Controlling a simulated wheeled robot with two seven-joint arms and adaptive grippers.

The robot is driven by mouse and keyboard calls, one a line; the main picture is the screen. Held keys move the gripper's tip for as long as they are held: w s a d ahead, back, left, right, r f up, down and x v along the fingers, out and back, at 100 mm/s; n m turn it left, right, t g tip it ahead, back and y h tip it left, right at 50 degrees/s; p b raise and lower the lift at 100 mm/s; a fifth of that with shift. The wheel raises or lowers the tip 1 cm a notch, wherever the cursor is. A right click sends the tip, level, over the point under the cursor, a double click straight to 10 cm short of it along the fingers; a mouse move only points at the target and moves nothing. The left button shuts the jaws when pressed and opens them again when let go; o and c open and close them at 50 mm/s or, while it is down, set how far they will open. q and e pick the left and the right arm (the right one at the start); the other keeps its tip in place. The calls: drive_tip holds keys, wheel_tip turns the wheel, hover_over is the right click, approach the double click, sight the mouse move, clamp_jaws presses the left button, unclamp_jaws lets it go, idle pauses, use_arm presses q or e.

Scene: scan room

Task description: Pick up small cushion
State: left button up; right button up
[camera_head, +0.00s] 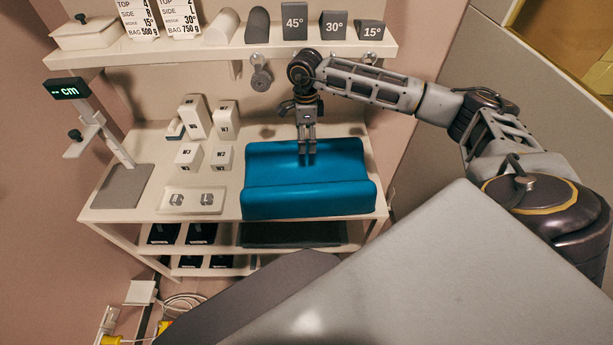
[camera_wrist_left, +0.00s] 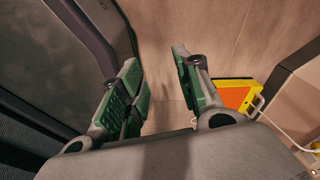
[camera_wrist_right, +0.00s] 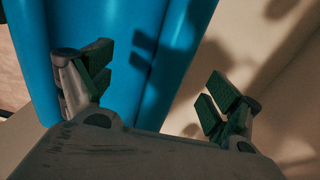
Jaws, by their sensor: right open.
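A blue contoured cushion (camera_head: 308,200) with a raised back ridge lies on the white table. It also shows in the right wrist view (camera_wrist_right: 100,25), where one of its edges runs between the fingers. My right gripper (camera_head: 307,148) points down over the cushion's rear ridge. In the right wrist view its fingers (camera_wrist_right: 160,78) are wide apart, with nothing held; I cannot tell whether they touch the cushion. My left gripper (camera_wrist_left: 158,75) shows only in the left wrist view, with its fingers apart and empty above the floor.
Left of the cushion are a tray (camera_head: 187,210), several white blocks (camera_head: 196,117) and a measuring stand (camera_head: 106,127). An upper shelf (camera_head: 223,47) with grey wedges overhangs the back. A yellow-orange object (camera_wrist_left: 236,97) lies beside my left gripper.

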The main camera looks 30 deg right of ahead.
idle(0.3)
drive_tip(key=shift+w+f+p, duration=0.15)
drive_tip(key=shift+w+f, duration=0.05)
drive_tip(key=shift+f, duration=0.75)
drive_tip(key=shift+w+f+p, duration=0.15)
drive_tip(key=shift+w+f, duration=0.05)
drive_tip(key=shift+f, duration=1.45)
